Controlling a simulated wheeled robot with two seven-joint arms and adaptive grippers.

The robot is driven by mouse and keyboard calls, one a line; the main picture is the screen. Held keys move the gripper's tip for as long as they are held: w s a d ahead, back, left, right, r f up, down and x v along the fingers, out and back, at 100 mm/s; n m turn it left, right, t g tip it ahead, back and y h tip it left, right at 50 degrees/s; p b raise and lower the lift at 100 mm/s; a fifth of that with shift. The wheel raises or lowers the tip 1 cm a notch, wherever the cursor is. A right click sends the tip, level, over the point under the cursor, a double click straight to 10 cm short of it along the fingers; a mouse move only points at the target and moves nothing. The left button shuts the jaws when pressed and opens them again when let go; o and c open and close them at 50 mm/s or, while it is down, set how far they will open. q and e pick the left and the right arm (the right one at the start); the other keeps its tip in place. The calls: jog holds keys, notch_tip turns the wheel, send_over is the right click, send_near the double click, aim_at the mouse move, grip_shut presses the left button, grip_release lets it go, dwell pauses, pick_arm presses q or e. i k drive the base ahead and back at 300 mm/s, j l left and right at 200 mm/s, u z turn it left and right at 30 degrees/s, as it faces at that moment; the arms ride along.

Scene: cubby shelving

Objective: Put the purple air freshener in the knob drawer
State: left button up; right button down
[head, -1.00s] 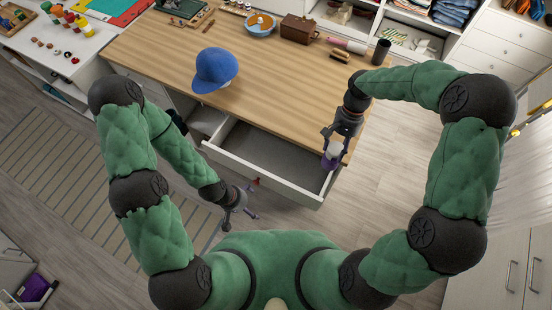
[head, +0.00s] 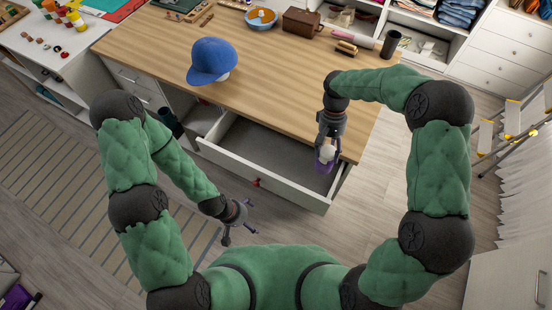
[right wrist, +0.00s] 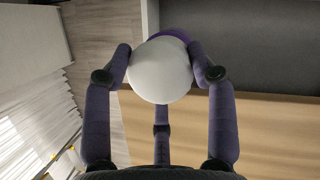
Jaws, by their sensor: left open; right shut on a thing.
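The purple air freshener (head: 324,166) has a white rounded top. My right gripper (head: 325,150) is shut on it and holds it over the right end of the open drawer. In the right wrist view the white top of the air freshener (right wrist: 160,70) sits between the fingers, with a little purple behind it. The open drawer (head: 270,184) has a white front, a red knob (head: 257,183) and an empty grey floor where visible. My left gripper (head: 238,222) is open and empty, in front of the drawer and to its left.
The wooden tabletop (head: 270,70) lies above the drawer. A blue cap (head: 212,60) stands on it, with a bowl (head: 261,18), a brown box (head: 302,22) and a dark cup (head: 390,44) at the back. Bare floor (head: 400,150) lies to the right.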

aim_at(286, 167)
jog(key=k+j, duration=0.15)
jog(key=j, duration=0.15)
jog(key=k+j, duration=0.1)
jog(key=j, duration=0.25)
jog(key=k+j+u, duration=0.1)
jog(key=j, duration=0.2)
jog(key=i+j, duration=0.1)
jog(key=i, duration=0.8)
